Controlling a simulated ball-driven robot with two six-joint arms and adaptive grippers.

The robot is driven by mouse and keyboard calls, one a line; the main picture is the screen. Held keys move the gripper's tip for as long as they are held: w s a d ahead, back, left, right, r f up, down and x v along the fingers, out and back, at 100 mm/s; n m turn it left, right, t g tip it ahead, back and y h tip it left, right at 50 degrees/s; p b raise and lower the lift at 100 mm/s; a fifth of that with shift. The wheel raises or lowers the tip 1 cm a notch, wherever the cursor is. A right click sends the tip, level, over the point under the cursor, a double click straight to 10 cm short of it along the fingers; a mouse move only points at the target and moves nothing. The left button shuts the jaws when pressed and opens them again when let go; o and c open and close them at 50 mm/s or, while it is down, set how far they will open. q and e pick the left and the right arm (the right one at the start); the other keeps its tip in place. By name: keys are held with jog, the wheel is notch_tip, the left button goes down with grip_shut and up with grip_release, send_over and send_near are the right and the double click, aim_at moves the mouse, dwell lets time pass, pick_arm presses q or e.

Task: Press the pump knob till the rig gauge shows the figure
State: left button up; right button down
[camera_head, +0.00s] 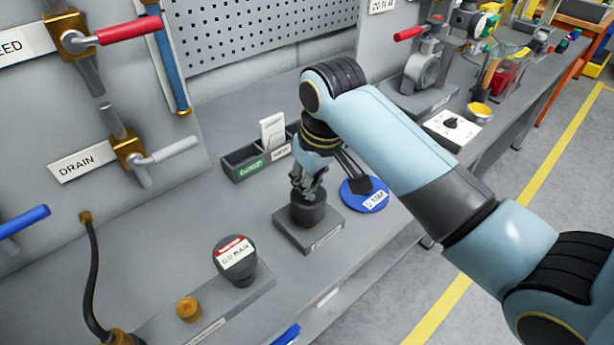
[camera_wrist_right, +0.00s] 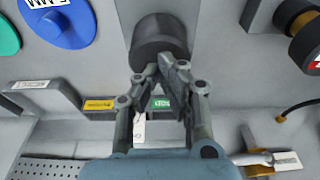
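The pump knob is a dark upright cylinder (camera_head: 308,212) on a grey block (camera_head: 322,234) on the bench; it also shows in the right wrist view (camera_wrist_right: 160,38). My right gripper (camera_head: 308,192) points down right over the knob's top. In the right wrist view its fingertips (camera_wrist_right: 172,66) are together with nothing between them, at the knob's edge; whether they touch it I cannot tell. The rig gauge (camera_head: 236,258) is a dark round head with a white face and red band; its small text seems to read 0.0 BAR. My left gripper is not in view.
A divided grey bin (camera_head: 243,170) with a green label stands behind the knob, and a blue disc (camera_head: 364,195) lies right of it. A brass fitting (camera_head: 188,308) is near the gauge. Valve handles (camera_head: 128,30) stick out from the panel at left. The bench front is mostly clear.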

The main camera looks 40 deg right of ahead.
jog(key=shift+f, duration=0.5)
jog(key=p+v, duration=0.2)
jog(key=p, duration=0.1)
jog(key=shift+w+r, duration=0.15)
jog(key=shift+r, duration=0.45)
jog(key=shift+w+v, duration=0.2)
jog(key=shift+v, duration=0.7)
jog(key=shift+w+v, duration=0.2)
jog(key=shift+v, duration=0.75)
jog(key=shift+s+b+x, duration=0.25)
jog(key=shift+b+x, duration=0.2)
jog(key=shift+x, duration=0.65)
jog(key=shift+s+b+x, duration=0.2)
jog(key=shift+b+x, duration=0.2)
jog(key=shift+x, duration=0.7)
jog(key=shift+s+b+x, duration=0.25)
jog(key=shift+b+x, duration=0.2)
jog(key=shift+x, duration=0.65)
jog(key=p+v, duration=0.2)
jog(key=p, duration=0.1)
jog(key=shift+w+r, duration=0.1)
jog(key=shift+w, duration=0.1)
jog(key=shift+w+v, duration=0.2)
jog(key=shift+v, duration=0.9)
jog(key=shift+w+v, duration=0.25)
jog(key=shift+v, duration=0.8)
